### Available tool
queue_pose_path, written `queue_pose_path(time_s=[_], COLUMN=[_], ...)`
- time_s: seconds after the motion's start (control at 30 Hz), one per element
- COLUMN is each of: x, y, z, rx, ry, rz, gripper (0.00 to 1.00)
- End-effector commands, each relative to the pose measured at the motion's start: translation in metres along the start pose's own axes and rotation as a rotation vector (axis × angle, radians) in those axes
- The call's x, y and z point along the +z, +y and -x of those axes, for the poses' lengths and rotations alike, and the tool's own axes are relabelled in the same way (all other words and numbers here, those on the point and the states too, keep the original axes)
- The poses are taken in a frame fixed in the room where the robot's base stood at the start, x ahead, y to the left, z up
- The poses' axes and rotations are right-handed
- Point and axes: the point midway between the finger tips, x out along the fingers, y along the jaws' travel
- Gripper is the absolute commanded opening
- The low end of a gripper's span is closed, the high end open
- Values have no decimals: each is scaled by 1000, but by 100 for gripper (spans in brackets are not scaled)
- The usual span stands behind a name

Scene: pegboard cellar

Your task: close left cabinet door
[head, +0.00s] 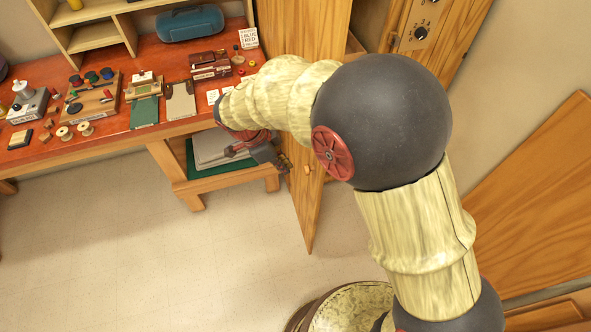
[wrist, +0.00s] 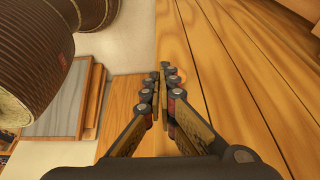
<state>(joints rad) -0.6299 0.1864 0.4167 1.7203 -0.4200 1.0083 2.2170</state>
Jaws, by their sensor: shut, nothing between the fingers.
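The left cabinet door (head: 307,215) is a tall orange-brown wooden panel standing open, its free edge jutting toward me over the floor. A small knob (head: 306,169) shows low on it. My arm hides part of the door in the head view. My gripper (head: 283,163) is on the workbench side of the door, close to its face. In the wrist view my gripper (wrist: 167,88) has its fingers together and empty, with the door's wood grain (wrist: 235,60) filling the right side. I cannot tell whether the fingers touch the door.
A red-brown workbench (head: 110,135) at left holds spools, tools and a blue case (head: 189,23). A low shelf with papers (head: 210,150) sits under its right end. A panel with dials (head: 417,25) shows inside the cabinet. Another wooden panel (head: 540,190) stands at right. The front-left floor is clear.

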Motion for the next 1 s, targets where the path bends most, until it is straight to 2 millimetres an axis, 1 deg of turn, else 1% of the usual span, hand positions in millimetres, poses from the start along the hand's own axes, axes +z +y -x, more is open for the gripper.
queue_pose_path(time_s=[0.03, 0.17, 0.4, 0.47, 0.5, 0.6, 0.7, 0.83, 1.0], x=[0, 0, 0, 0, -3, -19, -28, -35, -37], y=[1, 1, 1, 1, 0, 0, 1, 1, 1], z=[-9, -32, -80, -91, -95, -98, -102, -105, -105], rx=[3, 4, 3, 4, 2, 1, 1, 1, 1], ry=[1, 2, 1, 1, -1, 0, -1, -1, -1], rz=[0, 2, 3, 3, 1, -1, 1, 2, 3], gripper=[0, 0, 0, 0, 0, 0, 0, 0, 0])
